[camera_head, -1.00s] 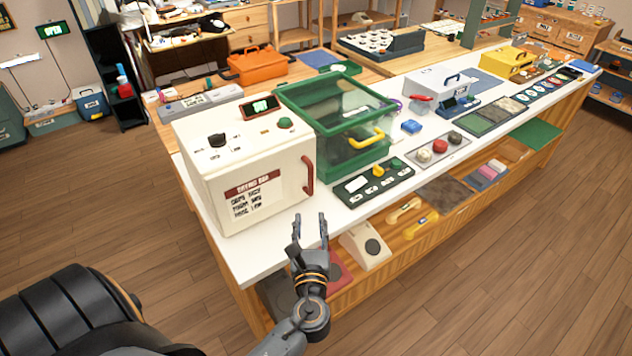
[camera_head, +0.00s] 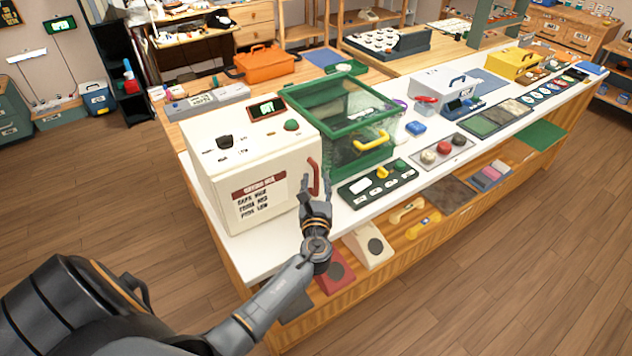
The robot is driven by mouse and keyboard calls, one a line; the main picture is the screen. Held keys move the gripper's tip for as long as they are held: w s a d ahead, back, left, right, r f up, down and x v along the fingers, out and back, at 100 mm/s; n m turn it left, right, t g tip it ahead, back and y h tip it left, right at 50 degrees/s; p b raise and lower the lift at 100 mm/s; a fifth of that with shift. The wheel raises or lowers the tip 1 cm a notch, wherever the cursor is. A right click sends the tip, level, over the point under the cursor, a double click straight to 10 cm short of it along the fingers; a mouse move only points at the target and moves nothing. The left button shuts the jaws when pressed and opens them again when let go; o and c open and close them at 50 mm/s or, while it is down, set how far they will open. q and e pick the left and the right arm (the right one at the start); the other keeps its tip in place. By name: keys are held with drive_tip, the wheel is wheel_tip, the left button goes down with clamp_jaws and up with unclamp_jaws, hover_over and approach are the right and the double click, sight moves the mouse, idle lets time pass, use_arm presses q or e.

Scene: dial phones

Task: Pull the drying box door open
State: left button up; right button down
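The drying box (camera_head: 225,165) is a cream-white box on the left end of the white counter, with a dark red label and printed text on its front. Its door (camera_head: 262,204) looks shut. A red vertical handle (camera_head: 313,176) is on the right side of the door. My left gripper (camera_head: 316,186) is at the handle, its fingers pointing up on either side of the handle's lower part. The fingers look apart; I cannot tell whether they touch the handle. My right gripper is not in view.
A green-framed clear box (camera_head: 345,112) with a yellow handle stands just right of the drying box. A dark panel with knobs (camera_head: 378,184) lies in front of it. A lower shelf holds telephones (camera_head: 368,246). The wooden floor in front is clear.

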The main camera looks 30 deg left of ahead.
use_arm(q)
clamp_jaws()
idle(0.4)
